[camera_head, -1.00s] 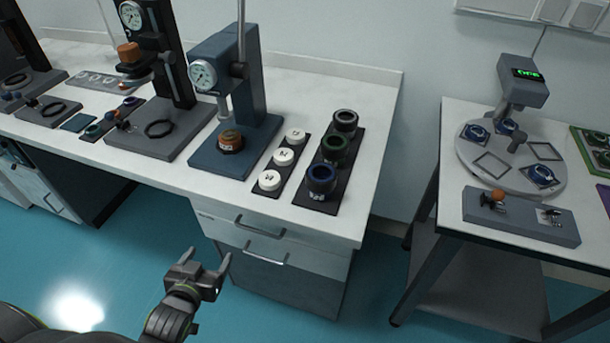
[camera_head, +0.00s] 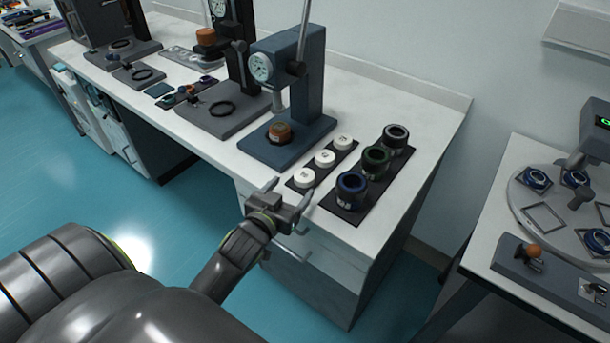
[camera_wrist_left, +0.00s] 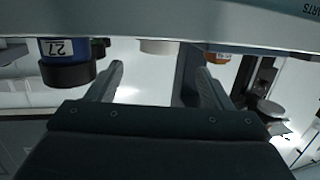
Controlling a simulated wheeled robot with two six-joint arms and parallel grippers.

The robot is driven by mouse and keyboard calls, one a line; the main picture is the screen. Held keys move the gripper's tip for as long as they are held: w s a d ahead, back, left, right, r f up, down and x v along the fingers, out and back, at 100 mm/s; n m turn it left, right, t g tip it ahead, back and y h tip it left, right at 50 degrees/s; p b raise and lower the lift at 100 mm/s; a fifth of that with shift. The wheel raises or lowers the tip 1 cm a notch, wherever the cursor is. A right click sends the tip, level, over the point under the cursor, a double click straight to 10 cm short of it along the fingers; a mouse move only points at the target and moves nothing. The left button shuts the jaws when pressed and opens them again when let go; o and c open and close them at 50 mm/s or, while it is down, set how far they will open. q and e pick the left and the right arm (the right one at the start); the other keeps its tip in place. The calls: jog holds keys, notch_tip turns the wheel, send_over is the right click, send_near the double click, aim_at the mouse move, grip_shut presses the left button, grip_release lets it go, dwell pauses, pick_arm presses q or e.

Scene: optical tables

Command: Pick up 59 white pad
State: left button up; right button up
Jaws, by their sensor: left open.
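Three round white pads stand in a row on a dark strip (camera_head: 315,173): a near one (camera_head: 304,177), a middle one (camera_head: 325,158) and a far one (camera_head: 343,142). Their printed numbers are too small to read, so I cannot tell which is 59. My left gripper (camera_head: 290,188) is open and empty, at the table's front edge just short of the near pad. In the left wrist view a pale pad (camera_wrist_left: 158,46) shows partly, beyond the table edge and between the open fingers (camera_wrist_left: 160,75). My right gripper is not in view.
Beside the pads, a dark tray holds a blue ring (camera_head: 352,190), a green ring (camera_head: 375,160) and a black ring (camera_head: 395,137). The blue one shows label 27 in the wrist view (camera_wrist_left: 65,50). A blue gauge stand (camera_head: 290,95) with an orange-brown piece (camera_head: 279,132) stands left.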

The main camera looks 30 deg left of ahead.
aim_at(303, 177)
pick_arm(q)
jog(key=shift+p+x, duration=0.55)
jog(key=shift+x, duration=3.4)
jog(key=shift+d+f, duration=0.1)
jog(key=shift+d, duration=0.05)
jog(key=c, duration=1.1)
